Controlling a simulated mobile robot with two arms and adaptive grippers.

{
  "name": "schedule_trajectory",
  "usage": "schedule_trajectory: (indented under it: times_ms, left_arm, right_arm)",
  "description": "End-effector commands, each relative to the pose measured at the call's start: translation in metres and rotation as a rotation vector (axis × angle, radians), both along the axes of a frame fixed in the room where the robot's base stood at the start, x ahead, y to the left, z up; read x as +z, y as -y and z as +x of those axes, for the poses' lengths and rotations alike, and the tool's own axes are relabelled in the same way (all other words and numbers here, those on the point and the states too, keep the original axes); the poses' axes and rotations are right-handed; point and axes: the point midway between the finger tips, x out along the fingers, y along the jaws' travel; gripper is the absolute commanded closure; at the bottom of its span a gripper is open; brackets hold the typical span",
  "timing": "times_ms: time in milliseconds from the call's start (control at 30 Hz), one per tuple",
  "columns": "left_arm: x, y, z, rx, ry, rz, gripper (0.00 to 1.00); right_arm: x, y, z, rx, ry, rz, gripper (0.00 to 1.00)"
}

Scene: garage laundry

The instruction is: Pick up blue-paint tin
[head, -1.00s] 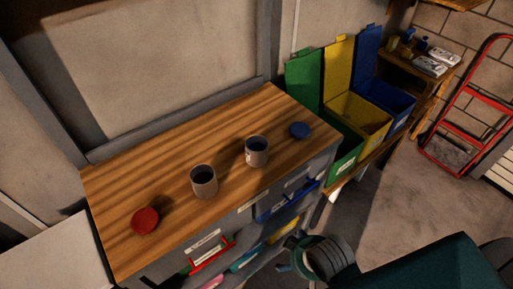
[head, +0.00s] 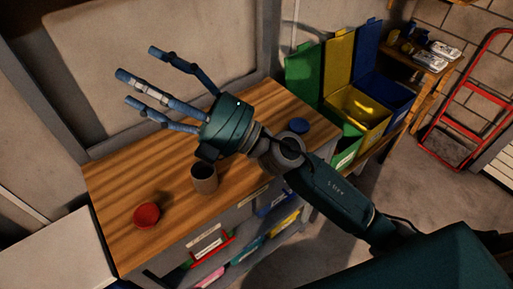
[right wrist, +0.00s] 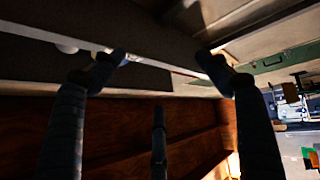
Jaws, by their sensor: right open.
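A grey tin (head: 205,180) stands upright and open-topped on the wooden workbench, near its front edge. A second similar tin, seen earlier to its right, is hidden now behind my right arm. I cannot tell from the frames which tin holds blue paint. A round blue lid-like disc (head: 299,126) lies at the bench's right end and a red one (head: 147,214) at its left end. My right gripper (head: 138,73) is open and empty above the bench, its fingers spread and pointing up-left. In the right wrist view the gripper (right wrist: 160,80) also holds nothing. My left gripper is not in view.
The workbench (head: 120,180) has labelled drawers or bins (head: 208,243) in its front. Green, yellow and blue open bins (head: 342,97) stand to its right. A red hand truck (head: 465,130) leans by the brick wall. Floor is free at the right.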

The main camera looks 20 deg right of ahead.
Motion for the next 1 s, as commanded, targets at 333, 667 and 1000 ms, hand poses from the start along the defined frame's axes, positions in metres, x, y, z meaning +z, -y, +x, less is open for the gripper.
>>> schedule_trajectory:
  times_ms: [333,667,1000]
  left_arm:
    - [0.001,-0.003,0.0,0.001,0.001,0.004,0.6]
    - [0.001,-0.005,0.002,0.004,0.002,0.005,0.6]
    - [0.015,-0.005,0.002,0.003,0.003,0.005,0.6]
  right_arm:
    - [-0.199,-0.004,-0.019,0.426,0.295,-1.253,0.25]
    - [-0.239,0.196,0.056,0.295,-0.011,-2.025,0.25]
    - [-0.274,0.217,0.07,0.274,-0.063,-2.09,0.25]
